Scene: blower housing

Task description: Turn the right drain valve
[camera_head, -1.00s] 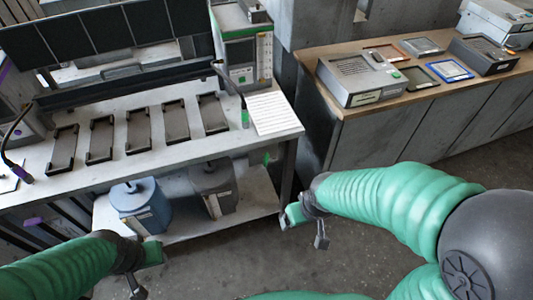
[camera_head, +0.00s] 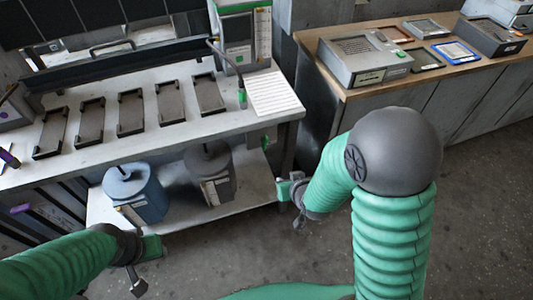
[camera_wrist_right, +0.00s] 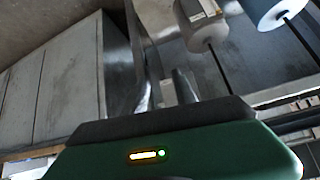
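A small green part (camera_head: 265,141), which looks like the right drain valve, sits under the bench's front edge near its right end. It is small, and its handle's angle cannot be made out. My right gripper (camera_head: 291,200) is below and right of it, beside the bench's right leg and apart from the green part. Its fingers look spread and empty; in the right wrist view the finger parts (camera_wrist_right: 168,88) show with a gap between them. My left gripper (camera_head: 146,264) hangs low in front of the lower shelf, holding nothing visible.
The bench (camera_head: 190,140) carries several dark trays and a white sheet (camera_head: 268,92). A blue container (camera_head: 137,193) and a grey one (camera_head: 208,172) stand on its lower shelf. A wooden-topped cabinet (camera_head: 345,88) stands at right. The floor between is clear.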

